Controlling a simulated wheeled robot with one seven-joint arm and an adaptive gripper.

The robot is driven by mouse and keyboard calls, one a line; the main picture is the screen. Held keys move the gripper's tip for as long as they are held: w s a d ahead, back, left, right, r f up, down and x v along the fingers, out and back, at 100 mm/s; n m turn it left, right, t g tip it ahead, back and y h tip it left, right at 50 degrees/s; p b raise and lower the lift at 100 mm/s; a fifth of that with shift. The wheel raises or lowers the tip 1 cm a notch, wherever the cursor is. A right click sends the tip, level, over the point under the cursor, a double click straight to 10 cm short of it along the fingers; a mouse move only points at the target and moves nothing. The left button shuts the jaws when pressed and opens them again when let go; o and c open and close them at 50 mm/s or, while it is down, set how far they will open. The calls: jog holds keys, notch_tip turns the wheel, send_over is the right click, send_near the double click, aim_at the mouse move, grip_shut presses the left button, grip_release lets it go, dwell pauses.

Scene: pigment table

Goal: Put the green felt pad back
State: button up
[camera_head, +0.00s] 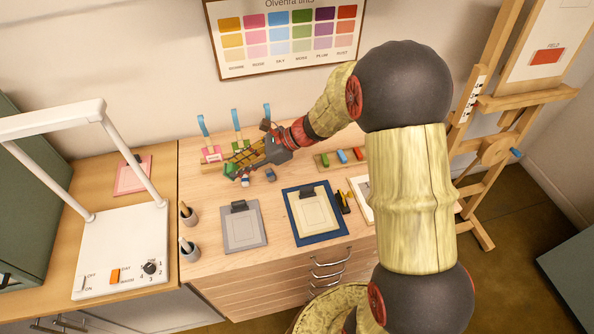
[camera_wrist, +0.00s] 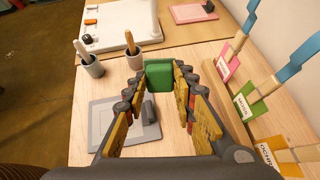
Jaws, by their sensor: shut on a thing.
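The green felt pad (camera_wrist: 159,75) shows in the wrist view as a small green block between my fingertips. My gripper (camera_wrist: 158,82) is shut on it, with a finger on each side. In the head view my gripper (camera_head: 243,170) is over the back left of the wooden table, in front of the brush rack, and the pad (camera_head: 231,169) shows only in part at the fingertips. The pad appears held above the table top; the exact gap is hard to tell.
The brush rack (camera_wrist: 235,115) has coloured cards and blue-handled brushes. A wooden tray (camera_head: 335,165) holds green, blue and red pieces. Two cups (camera_head: 190,250) stand at the left edge. A grey board (camera_head: 232,241) and a blue board (camera_head: 301,237) lie in front.

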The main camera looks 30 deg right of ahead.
jog(key=s+d+f+n+g+h+p, duration=0.25)
jog(key=s+d+n+g+h, duration=0.55)
jog(key=n, duration=0.4)
jog(key=d+r+n+t+h, duration=0.3)
jog(key=d+n, duration=0.5)
jog(key=d, duration=1.2)
jog(key=shift+t, duration=0.4)
jog(key=w+a+f, duration=0.2)
jog(key=w+f, duration=0.1)
jog(key=w+a+f+b, duration=0.1)
jog(key=w+a+f, duration=0.1)
jog(key=w+f, duration=0.1)
jog(key=w+a+f, duration=0.3)
jog(key=w+f, duration=0.1)
jog(key=shift+w+b, duration=0.4)
jog(key=shift+w+a+f, duration=0.25)
jog(key=shift+a+f, duration=0.05)
jog(key=shift+f, duration=0.1)
notch_tip(320, 180, down, 3)
jog(key=shift+w+f+b, duration=0.1)
jog(key=shift+b, duration=0.25)
jog(key=o, duration=1)
